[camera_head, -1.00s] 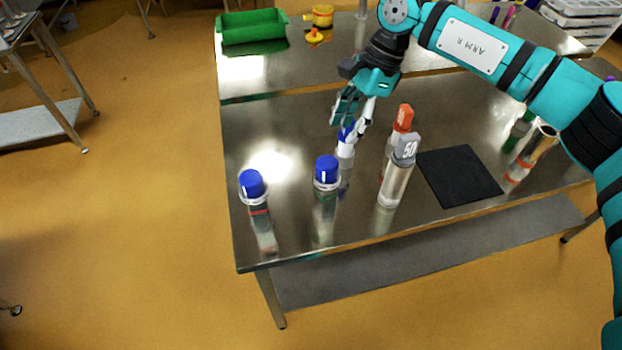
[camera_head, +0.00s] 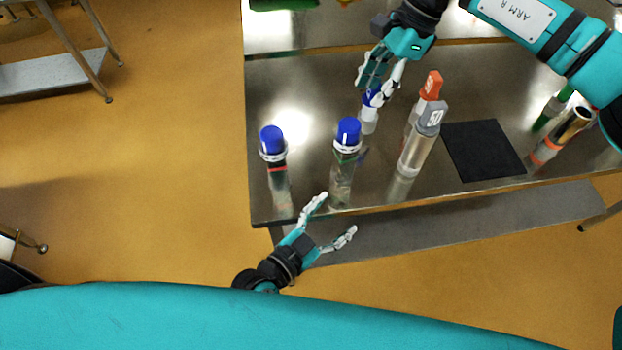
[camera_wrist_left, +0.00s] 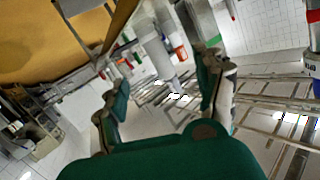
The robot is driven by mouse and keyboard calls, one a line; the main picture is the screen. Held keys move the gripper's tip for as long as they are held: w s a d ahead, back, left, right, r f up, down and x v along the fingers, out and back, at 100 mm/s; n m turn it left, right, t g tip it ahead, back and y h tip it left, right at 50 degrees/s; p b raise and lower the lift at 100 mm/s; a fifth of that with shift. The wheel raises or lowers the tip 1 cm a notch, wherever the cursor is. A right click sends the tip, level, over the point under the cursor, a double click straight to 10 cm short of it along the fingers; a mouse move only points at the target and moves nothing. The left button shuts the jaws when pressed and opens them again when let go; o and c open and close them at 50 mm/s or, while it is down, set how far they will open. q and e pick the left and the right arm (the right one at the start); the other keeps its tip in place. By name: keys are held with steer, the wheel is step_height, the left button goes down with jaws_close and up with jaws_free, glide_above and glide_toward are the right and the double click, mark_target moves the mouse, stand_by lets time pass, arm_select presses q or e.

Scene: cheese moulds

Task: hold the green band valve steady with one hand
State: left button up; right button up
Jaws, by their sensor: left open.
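The green band valve (camera_head: 347,148) stands upright near the table's front edge in the head view, with a blue cap and a thin green band partly showing below it. My left gripper (camera_head: 335,220) is below it in the picture, just off the table's front edge. Its fingers are spread and empty, apart from the valve. In the left wrist view its open jaws (camera_wrist_left: 160,95) have nothing between them. My right gripper (camera_head: 380,88) has its fingers at another blue-capped valve (camera_head: 369,118) farther back. Whether they close on it is unclear.
A red-banded, blue-capped valve (camera_head: 273,145) stands to the left. A grey-topped bottle (camera_head: 422,140) and an orange-topped one (camera_head: 431,85) stand to the right, beside a black mat (camera_head: 482,150). More cylinders stand at the far right. A lower shelf (camera_head: 440,218) lies below the table edge.

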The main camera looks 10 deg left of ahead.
mark_target(357, 128)
arm_select(q)
steer(key=w+a+r+n+t, duration=0.3)
steer(key=w+a+r, duration=0.2)
steer(key=r, duration=0.1)
steer(key=shift+n+y, duration=0.3)
steer(key=x, duration=1.6)
steer(key=shift+w+d+f, duration=0.15)
steer(key=shift+w+d, duration=0.05)
steer(key=shift+w, duration=0.1)
jaws_close()
